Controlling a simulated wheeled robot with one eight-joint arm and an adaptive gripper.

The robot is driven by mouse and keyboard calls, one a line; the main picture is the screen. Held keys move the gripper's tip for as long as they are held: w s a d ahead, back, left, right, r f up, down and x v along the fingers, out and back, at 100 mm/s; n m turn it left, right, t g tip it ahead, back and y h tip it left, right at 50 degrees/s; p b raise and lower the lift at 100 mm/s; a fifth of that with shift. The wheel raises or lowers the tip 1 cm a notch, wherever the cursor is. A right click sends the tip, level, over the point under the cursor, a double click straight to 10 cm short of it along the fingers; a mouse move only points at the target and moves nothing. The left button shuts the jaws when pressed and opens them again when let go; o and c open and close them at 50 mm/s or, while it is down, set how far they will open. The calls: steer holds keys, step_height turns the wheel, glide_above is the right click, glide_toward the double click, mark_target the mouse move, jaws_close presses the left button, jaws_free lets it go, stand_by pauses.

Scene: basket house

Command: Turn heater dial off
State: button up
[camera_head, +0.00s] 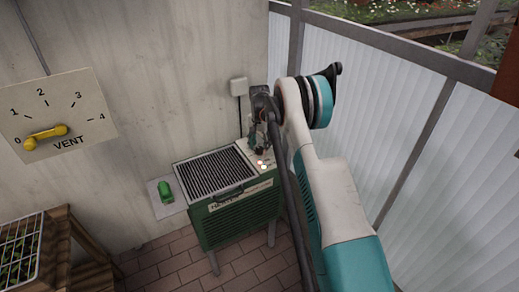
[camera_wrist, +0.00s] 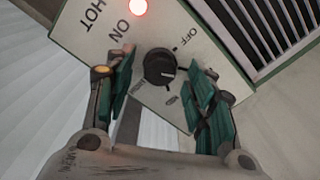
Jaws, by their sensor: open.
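The green heater (camera_head: 238,212) stands by the wall in the head view, with a pale control panel at its top right. In the head view my gripper (camera_head: 260,145) is over the panel and hides the dial.
A red light (camera_wrist: 138,7) glows on the panel near ON. A vent board (camera_head: 58,112) with a yellow handle hangs on the left wall. A green object (camera_head: 166,191) lies on a small plate left of the heater. A wooden stand (camera_head: 60,250) is at lower left.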

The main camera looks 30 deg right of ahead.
steer(key=shift+f, duration=0.45)
steer(key=c, duration=1.1)
steer(key=shift+n, duration=0.3)
steer(key=n, duration=0.5)
steer(key=shift+n+p, duration=0.3)
steer(key=n, duration=0.5)
steer(key=shift+n, duration=0.3)
